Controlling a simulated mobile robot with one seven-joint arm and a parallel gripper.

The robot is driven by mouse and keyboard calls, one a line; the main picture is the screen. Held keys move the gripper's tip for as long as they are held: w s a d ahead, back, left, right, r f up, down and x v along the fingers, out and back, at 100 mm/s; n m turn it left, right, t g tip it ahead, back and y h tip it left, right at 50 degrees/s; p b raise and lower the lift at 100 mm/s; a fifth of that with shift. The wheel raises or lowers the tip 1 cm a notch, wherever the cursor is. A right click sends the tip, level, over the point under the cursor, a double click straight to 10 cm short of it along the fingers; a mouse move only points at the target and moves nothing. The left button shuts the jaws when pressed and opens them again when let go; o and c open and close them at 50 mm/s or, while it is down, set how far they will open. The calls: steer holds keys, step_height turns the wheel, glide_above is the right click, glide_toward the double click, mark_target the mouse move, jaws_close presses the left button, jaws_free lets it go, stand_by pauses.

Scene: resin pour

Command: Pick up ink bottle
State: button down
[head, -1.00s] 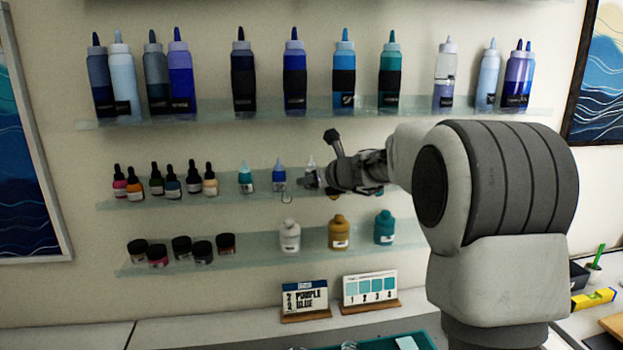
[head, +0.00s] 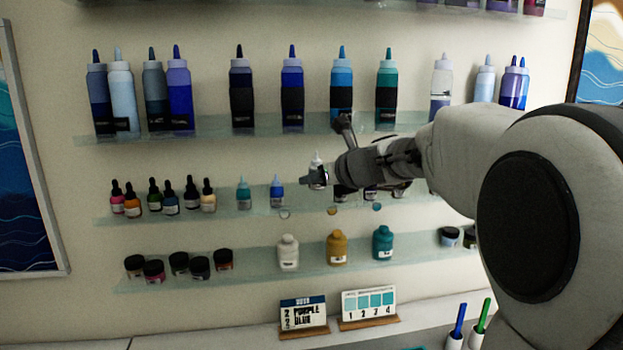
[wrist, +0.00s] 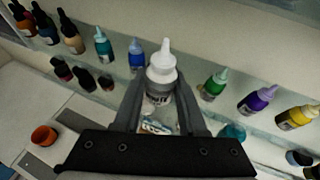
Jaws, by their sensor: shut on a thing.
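A small white ink bottle (wrist: 161,77) with a pale nozzle cap stands upright between my gripper's fingers in the wrist view. My gripper (wrist: 158,92) is shut on its body, with one finger at each side. In the head view, my gripper (head: 318,178) reaches in from the right and holds the white bottle (head: 316,163). The bottle's lower body is partly hidden by the gripper. It appears higher than the teal bottle (head: 243,194) and the blue bottle (head: 277,192) on the middle shelf.
The middle glass shelf (head: 150,216) also carries dropper bottles on the left. In the wrist view, green (wrist: 213,86), purple (wrist: 258,99) and yellow (wrist: 298,117) bottles stand to the right. Large bottles line the shelf above (head: 215,128); jars and bottles stand on the lower shelf (head: 250,268).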

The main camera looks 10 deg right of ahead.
steer(key=s+b, duration=0.1)
steer(key=s, duration=1)
steer(key=shift+s, duration=0.35)
steer(key=c, duration=1.1)
jaws_free()
jaws_close()
